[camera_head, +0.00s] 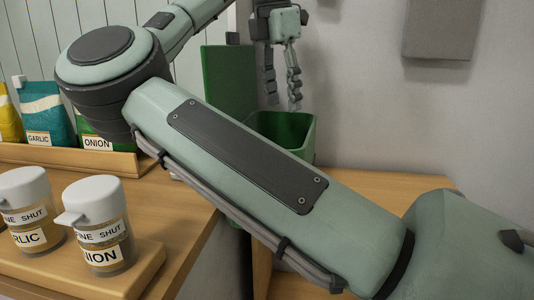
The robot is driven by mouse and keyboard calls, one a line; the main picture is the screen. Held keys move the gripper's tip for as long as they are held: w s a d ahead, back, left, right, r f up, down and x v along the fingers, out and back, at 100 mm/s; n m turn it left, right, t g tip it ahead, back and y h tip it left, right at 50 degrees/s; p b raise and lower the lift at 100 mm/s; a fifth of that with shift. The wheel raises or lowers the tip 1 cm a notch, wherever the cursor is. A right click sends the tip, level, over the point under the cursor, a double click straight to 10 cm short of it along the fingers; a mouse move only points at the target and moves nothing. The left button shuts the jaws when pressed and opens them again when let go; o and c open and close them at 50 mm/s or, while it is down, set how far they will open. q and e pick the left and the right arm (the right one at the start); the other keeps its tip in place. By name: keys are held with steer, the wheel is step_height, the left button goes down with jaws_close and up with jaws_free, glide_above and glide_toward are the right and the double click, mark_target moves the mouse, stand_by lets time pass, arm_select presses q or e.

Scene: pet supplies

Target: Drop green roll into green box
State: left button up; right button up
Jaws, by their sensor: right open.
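My right gripper (283,98) hangs fingers-down just above the box opening. Its fingers are apart and nothing shows between them. I see no green roll; the inside of the box is mostly hidden by its near wall and my right arm. My left gripper is not in view.
My right arm crosses the middle and hides much of the counter. Two capped shakers, one labelled onion (100,225), stand on a wooden tray (150,270) at front left. Labelled bags (46,115) stand in a wooden holder at the left.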

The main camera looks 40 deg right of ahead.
step_height(320, 180, up, 10)
steer(key=a, duration=0.1)
steer(key=shift+a+f, duration=0.15)
steer(key=shift+a, duration=0.1)
stand_by(0.4)
